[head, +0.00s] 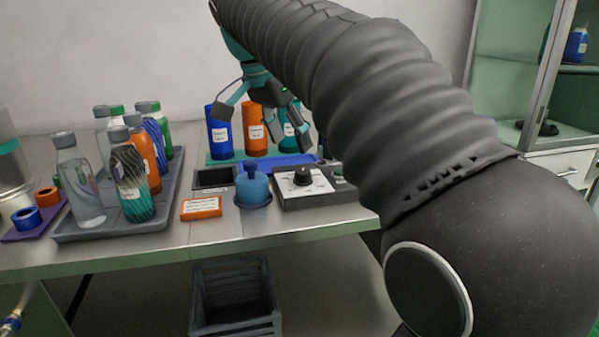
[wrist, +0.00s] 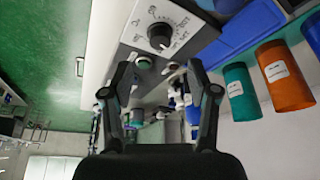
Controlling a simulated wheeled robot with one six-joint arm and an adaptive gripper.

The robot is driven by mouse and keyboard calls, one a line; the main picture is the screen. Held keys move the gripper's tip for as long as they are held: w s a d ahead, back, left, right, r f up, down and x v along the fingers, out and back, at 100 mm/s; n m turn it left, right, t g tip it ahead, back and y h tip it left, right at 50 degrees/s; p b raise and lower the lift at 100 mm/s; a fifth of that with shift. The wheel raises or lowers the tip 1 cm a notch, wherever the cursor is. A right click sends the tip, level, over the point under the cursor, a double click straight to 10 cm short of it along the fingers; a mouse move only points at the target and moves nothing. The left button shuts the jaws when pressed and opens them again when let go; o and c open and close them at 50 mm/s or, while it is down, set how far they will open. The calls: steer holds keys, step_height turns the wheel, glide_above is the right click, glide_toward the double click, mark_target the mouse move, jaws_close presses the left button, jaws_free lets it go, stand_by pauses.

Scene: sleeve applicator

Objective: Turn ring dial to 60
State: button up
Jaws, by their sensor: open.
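The ring dial (head: 302,177) is a black knob on a white marked face, set on a dark box (head: 320,199) on the table. In the wrist view the dial (wrist: 160,36) shows at the top, beyond my fingertips. The marks around it are too small to read surely. My gripper (head: 290,122) is above and behind the dial in the head view, apart from it. In the wrist view my gripper (wrist: 159,75) has its two fingers spread with nothing between them.
A blue domed object (head: 252,188) stands left of the dial box, with an orange labelled block (head: 201,208) beside it. Blue (head: 219,135) and orange (head: 256,133) cylinders stand behind. A grey tray (head: 80,229) of bottles is at the left. A dark crate (head: 235,299) is below the table.

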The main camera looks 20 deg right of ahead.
mark_target(302, 171)
steer(key=b+x, duration=0.1)
steer(key=x, duration=0.7)
jaws_close()
